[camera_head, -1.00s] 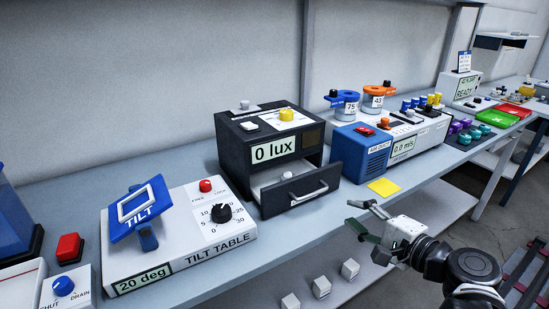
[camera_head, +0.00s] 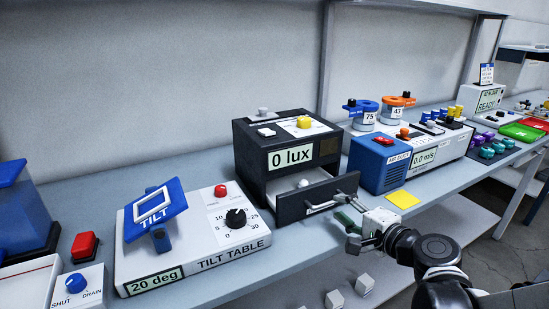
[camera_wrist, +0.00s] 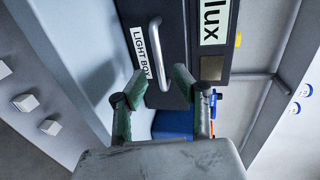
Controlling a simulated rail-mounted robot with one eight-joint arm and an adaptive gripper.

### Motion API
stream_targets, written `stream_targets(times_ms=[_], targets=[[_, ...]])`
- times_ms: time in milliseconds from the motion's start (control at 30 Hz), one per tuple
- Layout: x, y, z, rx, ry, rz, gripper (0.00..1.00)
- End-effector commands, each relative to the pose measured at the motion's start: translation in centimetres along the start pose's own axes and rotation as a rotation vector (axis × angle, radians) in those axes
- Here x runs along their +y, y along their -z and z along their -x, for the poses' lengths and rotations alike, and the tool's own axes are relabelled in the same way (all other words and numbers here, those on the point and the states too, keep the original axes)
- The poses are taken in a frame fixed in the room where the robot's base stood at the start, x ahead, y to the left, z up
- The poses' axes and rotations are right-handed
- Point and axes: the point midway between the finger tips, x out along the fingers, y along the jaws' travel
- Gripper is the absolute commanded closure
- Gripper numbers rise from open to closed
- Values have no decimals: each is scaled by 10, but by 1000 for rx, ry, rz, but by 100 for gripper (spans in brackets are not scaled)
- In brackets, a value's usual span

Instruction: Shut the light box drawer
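The light box (camera_head: 258,148) is a black case on the bench with a "0 lux" display. Its drawer (camera_head: 296,204) is pulled out toward the front, and a white object (camera_head: 302,183) shows inside it. The drawer has a pale bar handle (camera_head: 325,205). My gripper (camera_head: 347,228) is just in front of the drawer's right end, at about handle height. In the wrist view, the two green-padded fingers (camera_wrist: 158,92) stand apart. The handle (camera_wrist: 155,52) lies ahead between them, on the drawer front marked "LIGHT BOX" (camera_wrist: 140,50). Nothing is held. Whether a fingertip touches the drawer cannot be told.
The tilt table (camera_head: 200,245) stands left of the light box. The blue air duct unit (camera_head: 375,165) stands close on its right. A yellow pad (camera_head: 403,199) lies on the bench near the front edge. Small white cubes (camera_head: 335,299) sit on the lower shelf.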

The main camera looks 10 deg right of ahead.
Motion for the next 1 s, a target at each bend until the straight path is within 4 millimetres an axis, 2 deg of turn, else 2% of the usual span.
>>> stream_targets(times_ms=[100, 300, 700, 900, 1000], targets=[[1, -1, -20, -4, 1, 1, 72], [1, -1, -40, -3, 0, 1, 72], [0, 0, -45, 0, 0, 0, 72], [0, 0, -45, 0, 0, 0, 98], [0, 0, -45, 0, 0, 0, 100]])
